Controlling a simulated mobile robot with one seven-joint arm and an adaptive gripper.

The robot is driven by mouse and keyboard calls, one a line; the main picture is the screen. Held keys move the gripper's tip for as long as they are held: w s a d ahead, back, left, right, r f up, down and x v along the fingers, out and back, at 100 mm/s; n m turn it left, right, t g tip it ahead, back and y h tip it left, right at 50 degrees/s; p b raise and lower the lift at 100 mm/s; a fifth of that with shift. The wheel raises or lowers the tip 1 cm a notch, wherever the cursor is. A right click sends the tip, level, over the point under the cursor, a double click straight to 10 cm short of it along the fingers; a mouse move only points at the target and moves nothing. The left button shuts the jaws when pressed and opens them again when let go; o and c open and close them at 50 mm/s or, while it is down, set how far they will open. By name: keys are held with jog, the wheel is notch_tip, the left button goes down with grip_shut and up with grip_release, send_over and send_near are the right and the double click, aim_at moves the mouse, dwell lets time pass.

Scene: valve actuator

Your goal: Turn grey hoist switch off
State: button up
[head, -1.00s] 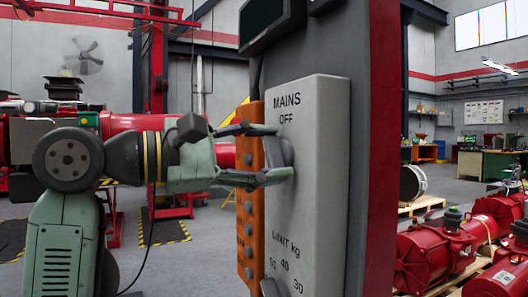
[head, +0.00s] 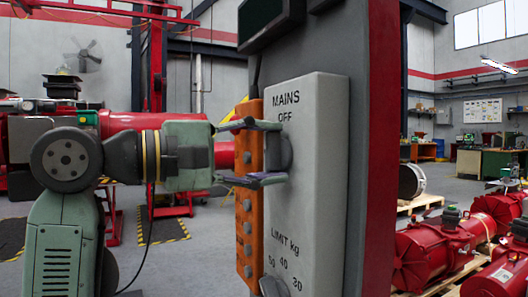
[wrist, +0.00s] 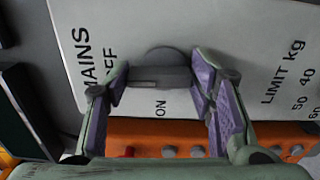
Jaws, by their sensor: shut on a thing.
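The grey mains switch (head: 281,153) is a round knob with a raised bar on the front of the pale grey hoist box (head: 318,190). The word OFF is above it in the head view. In the wrist view the knob (wrist: 165,62) shows between the fingers, with ON printed beside it and its bar lying between the fingertips. My gripper (head: 274,152) is shut on the knob, one finger above and one below in the head view. It also shows in the wrist view (wrist: 162,82), one finger at each end of the bar. I cannot read the exact pointer direction.
An orange button panel (head: 249,205) stands just left of the box. A LIMIT kg dial (head: 276,287) is below the switch. A dark screen (head: 270,20) hangs above. Red machines (head: 430,250) lie on pallets at the right.

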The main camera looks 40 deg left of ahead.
jog(key=o, duration=1.2)
jog(key=shift+c, duration=0.2)
jog(key=v, duration=1.2)
jog(key=shift+d, duration=0.1)
